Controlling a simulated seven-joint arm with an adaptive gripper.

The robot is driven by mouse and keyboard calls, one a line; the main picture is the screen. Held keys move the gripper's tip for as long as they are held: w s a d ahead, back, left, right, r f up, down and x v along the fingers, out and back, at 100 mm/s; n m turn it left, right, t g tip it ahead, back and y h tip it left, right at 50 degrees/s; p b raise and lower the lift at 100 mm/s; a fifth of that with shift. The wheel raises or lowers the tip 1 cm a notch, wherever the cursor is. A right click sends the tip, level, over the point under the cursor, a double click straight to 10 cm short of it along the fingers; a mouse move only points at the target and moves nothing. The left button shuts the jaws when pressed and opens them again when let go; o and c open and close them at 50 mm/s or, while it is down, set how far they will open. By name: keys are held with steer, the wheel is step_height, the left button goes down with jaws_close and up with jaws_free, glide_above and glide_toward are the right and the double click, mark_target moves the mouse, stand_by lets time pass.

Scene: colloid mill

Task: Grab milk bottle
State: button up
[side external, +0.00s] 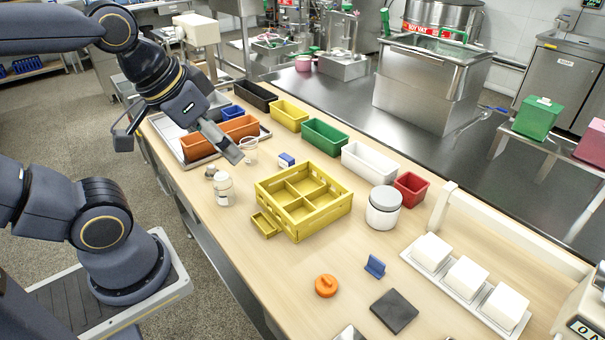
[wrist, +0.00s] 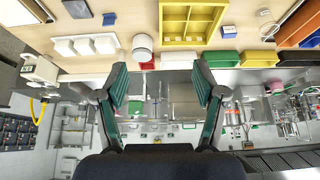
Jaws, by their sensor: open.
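A small clear bottle with whitish contents (side external: 223,188) stands upright on the wooden table, left of the yellow divided crate (side external: 318,226). It is the likeliest milk bottle, though I cannot read a label.
Yellow (side external: 289,115), green (side external: 325,137), white (side external: 369,162) and red (side external: 411,188) bins line the back edge. A tray with an orange bin (side external: 226,138) lies at the left. White blocks (side external: 467,277) sit at the right.

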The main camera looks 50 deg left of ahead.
steer(key=shift+o, duration=1.2)
